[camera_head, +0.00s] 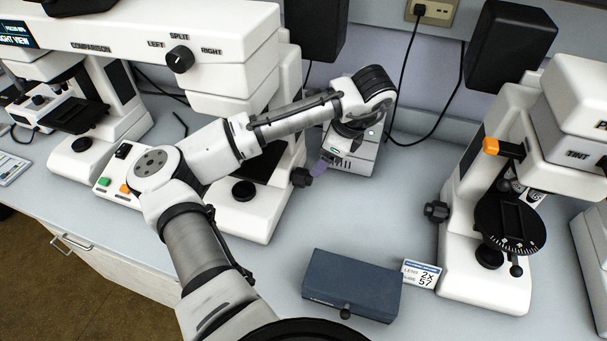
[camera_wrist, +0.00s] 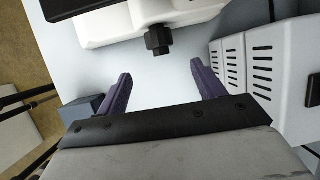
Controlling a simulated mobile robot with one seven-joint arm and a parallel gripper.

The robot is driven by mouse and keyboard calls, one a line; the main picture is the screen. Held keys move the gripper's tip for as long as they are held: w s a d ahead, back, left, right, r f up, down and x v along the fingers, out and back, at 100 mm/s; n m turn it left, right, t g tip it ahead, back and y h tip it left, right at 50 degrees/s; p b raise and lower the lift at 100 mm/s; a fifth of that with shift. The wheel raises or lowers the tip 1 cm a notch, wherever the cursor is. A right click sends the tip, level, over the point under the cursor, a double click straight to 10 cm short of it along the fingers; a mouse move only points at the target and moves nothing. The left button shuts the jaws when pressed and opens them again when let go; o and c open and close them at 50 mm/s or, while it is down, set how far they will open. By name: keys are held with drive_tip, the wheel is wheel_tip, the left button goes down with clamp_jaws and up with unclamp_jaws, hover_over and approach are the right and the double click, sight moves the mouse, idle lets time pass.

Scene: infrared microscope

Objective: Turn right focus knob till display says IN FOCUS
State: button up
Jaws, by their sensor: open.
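The comparison microscope (camera_head: 235,36) stands at the upper left. A black knob (camera_head: 302,177), apparently the right focus knob, sticks out from the right side of its right stand. In the wrist view the knob (camera_wrist: 158,40) lies just beyond the fingertips, roughly centred between them. My gripper (camera_wrist: 161,70) is open and empty, with its two purple fingers apart and not touching the knob. In the head view my gripper (camera_head: 319,166) is close to the knob's right, partly hidden by my arm.
A white vented box (camera_head: 350,152) stands close behind my gripper; it also shows at right in the wrist view (camera_wrist: 262,70). A dark blue case (camera_head: 352,284) and a small card (camera_head: 421,273) lie in front. Another microscope (camera_head: 487,262) stands right. The bench between is clear.

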sight(307, 176)
drive_tip(key=x, duration=1)
drive_tip(key=shift+a+f+p, duration=0.15)
drive_tip(key=shift+f+p, duration=0.15)
drive_tip(key=shift+c, duration=0.4)
drive_tip(key=c, duration=0.9)
drive_tip(key=shift+f+t+b, duration=0.25)
drive_tip(key=shift+t+b, duration=0.15)
drive_tip(key=shift+b, duration=0.3)
drive_tip(key=shift+r+t, duration=0.3)
drive_tip(key=o, duration=1)
drive_tip(key=v, duration=1.3)
drive_tip(key=shift+s+a+r+b, duration=0.1)
drive_tip(key=shift+r+b, duration=0.2)
drive_tip(key=shift+r, duration=0.15)
